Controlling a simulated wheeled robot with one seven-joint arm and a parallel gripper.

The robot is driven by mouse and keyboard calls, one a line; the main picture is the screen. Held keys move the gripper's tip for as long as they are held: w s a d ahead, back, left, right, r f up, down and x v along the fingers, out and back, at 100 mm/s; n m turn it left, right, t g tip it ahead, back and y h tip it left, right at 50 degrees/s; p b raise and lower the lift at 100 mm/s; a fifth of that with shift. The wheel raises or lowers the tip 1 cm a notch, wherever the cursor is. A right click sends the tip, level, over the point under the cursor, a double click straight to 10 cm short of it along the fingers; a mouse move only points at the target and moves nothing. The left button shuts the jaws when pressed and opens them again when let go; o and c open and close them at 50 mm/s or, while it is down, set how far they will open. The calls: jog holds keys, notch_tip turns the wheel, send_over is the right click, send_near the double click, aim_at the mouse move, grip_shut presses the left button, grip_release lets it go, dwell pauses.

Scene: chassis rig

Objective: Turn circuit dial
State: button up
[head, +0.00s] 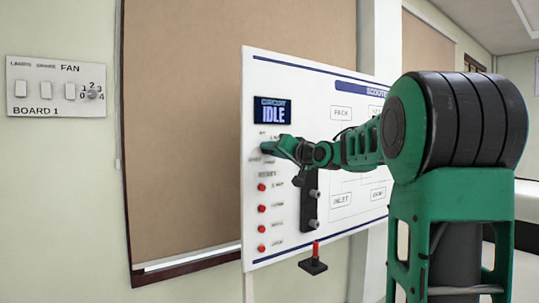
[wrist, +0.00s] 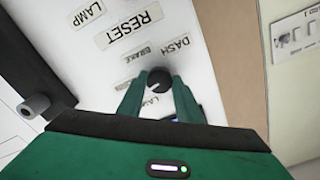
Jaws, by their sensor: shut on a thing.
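The circuit dial (wrist: 154,83) is a round black knob with a light mark on its face, seen in the wrist view. Labels reading DASH, BRAKE and others ring it on the white board (head: 285,90). My gripper (wrist: 157,93) has its two green fingers on either side of the dial, shut on it. In the head view my gripper (head: 267,149) reaches the left part of the board, just below a dark display (head: 270,110) that reads CIRCUIT IDLE. There the gripper hides most of the dial. The exact label the mark points to is unclear.
Below the dial is a column of red buttons (head: 262,209). A dark bracket (head: 311,205) sticks out beside them, with a red-topped lever (head: 315,256) lower down. A separate switch panel, BOARD 1 (head: 57,88), is on the wall at left.

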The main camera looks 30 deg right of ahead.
jog(key=m, duration=0.4)
jog(key=shift+m, duration=0.4)
jog(key=shift+d+f, duration=0.1)
dwell(0.3)
jog(key=o, duration=1)
jog(key=shift+o, duration=0.2)
jog(key=shift+s, duration=0.1)
jog(key=s, duration=1)
jog(key=shift+s+d, duration=0.15)
jog(key=shift+s, duration=0.1)
